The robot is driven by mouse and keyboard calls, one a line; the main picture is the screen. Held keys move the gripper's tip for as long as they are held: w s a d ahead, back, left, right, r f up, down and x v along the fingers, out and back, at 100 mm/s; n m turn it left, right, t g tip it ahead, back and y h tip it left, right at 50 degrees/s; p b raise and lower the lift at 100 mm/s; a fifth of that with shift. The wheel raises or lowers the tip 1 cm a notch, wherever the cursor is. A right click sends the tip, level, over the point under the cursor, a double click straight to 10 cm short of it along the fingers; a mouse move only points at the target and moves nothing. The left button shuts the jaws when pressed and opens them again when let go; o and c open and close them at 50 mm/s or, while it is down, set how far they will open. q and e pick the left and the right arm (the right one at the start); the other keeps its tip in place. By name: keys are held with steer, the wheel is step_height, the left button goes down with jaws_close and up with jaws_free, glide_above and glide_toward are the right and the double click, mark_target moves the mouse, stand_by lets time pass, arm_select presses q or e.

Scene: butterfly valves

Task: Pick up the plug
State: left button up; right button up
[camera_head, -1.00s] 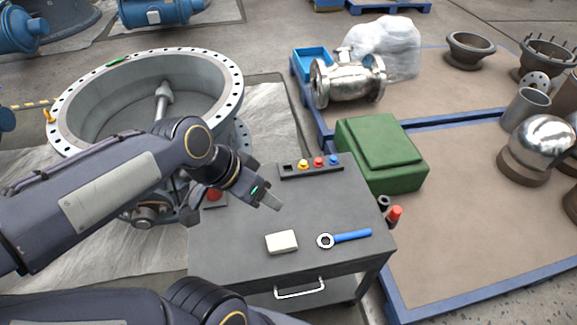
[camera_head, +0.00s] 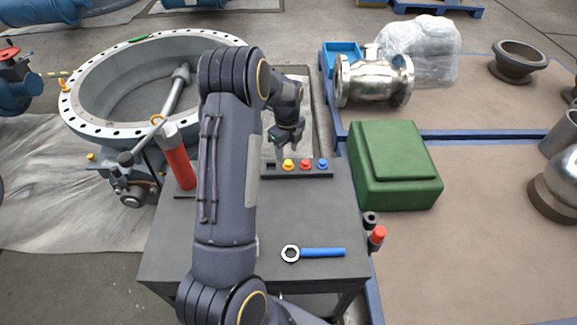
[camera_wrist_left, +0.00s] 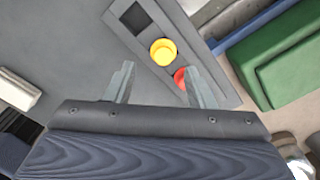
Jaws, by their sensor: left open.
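A dark rack (camera_head: 318,173) on the grey cart top holds a yellow plug (camera_head: 288,165), a red plug (camera_head: 306,165) and a blue plug (camera_head: 322,164) in a row. The square slot at its left end looks empty. My left gripper (camera_head: 281,151) is above the left end of the rack, pointing down. In the left wrist view its two fingers (camera_wrist_left: 160,82) are apart with nothing between them. The yellow plug (camera_wrist_left: 162,52) lies just beyond the fingertips there, and the red plug (camera_wrist_left: 181,78) is partly hidden by one finger. My right gripper is not seen.
A blue-handled ring wrench (camera_head: 315,252) lies on the cart. A red cylinder (camera_head: 178,160) stands at its left side. A green box (camera_head: 395,165) is right of the rack. A white block (camera_wrist_left: 15,92) shows in the left wrist view. The large flanged valve ring (camera_head: 85,105) is left.

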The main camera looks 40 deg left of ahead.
mark_target(288, 162)
arm_select(q)
steer(key=f, duration=0.5)
steer(key=shift+w+f, duration=0.1)
steer(key=shift+w, duration=0.15)
steer(key=shift+c, duration=0.4)
jaws_close()
